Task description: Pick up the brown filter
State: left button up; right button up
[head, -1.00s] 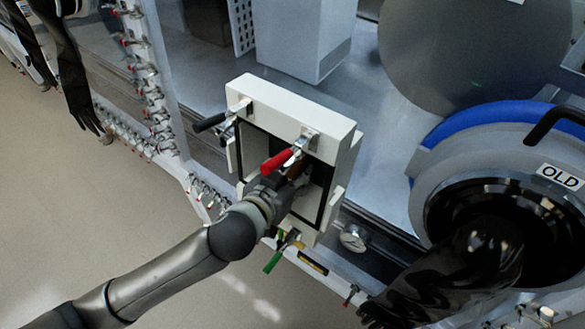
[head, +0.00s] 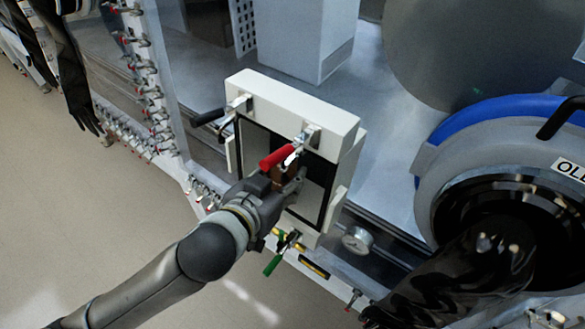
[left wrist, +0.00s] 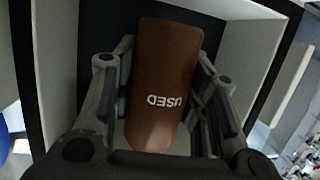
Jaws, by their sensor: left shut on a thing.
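The brown filter (left wrist: 162,80) is a rounded brown body marked "USED". In the left wrist view it stands between the two fingers of my left gripper (left wrist: 165,100), which is shut on it. In the head view my left gripper (head: 287,183) is at the opening of a white box frame (head: 298,103), and a small brown part of the filter (head: 284,174) shows under the red-handled clamp. The rest of the filter is hidden by the gripper and clamp. My right gripper is not in view.
Clamps with a black handle (head: 208,117), a red handle (head: 277,157) and a green handle (head: 272,264) sit around the box. A round port with a black glove (head: 462,275) is at the right. Floor at lower left is clear.

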pick_arm(q)
jog(key=shift+s+a+f+b, duration=0.15)
jog(key=shift+s+a, duration=0.15)
jog(key=shift+s, duration=0.35)
jog(key=shift+s+a+f+b, duration=0.15)
jog(key=shift+s+a, duration=0.15)
jog(key=shift+s, duration=0.3)
jog(key=s+a+p, duration=0.5)
jog(key=s+p, duration=0.3)
jog(key=s, duration=0.1)
jog(key=shift+s+r, duration=0.35)
